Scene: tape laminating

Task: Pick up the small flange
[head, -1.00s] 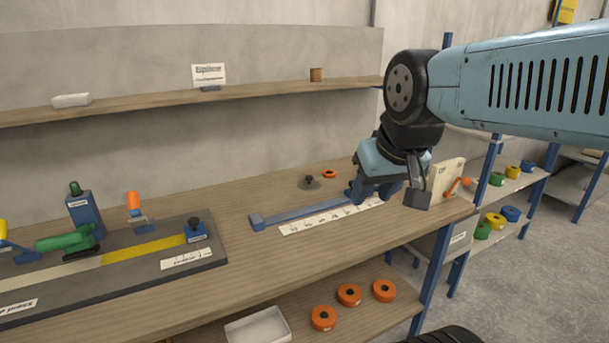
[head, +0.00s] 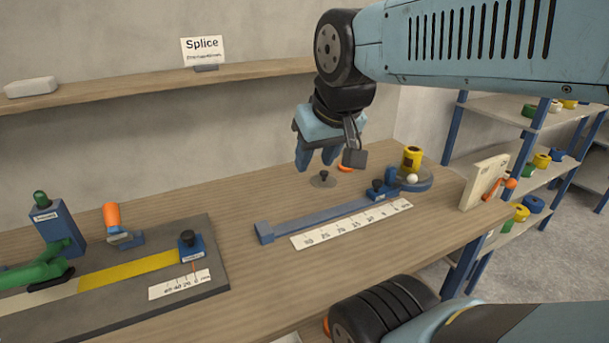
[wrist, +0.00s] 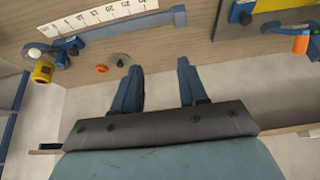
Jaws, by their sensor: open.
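The small flange (head: 322,181) is a thin grey disc with a dark knob, lying flat on the wooden bench. In the wrist view the small flange (wrist: 120,60) shows just left of the left finger, outside the gap between the fingers. My gripper (head: 316,164) is open and empty, with its fingers pointing down. In the head view its fingertips appear just above and behind the flange, apart from it. The gripper (wrist: 158,66) also shows in the wrist view, its fingers spread wide.
An orange ring (head: 345,168) lies close behind the flange. A blue measuring rail (head: 320,218) with a white ruler (head: 350,225) lies in front. A yellow roll (head: 412,158) stands on a round base at the right. A splicing board (head: 195,283) sits at the left.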

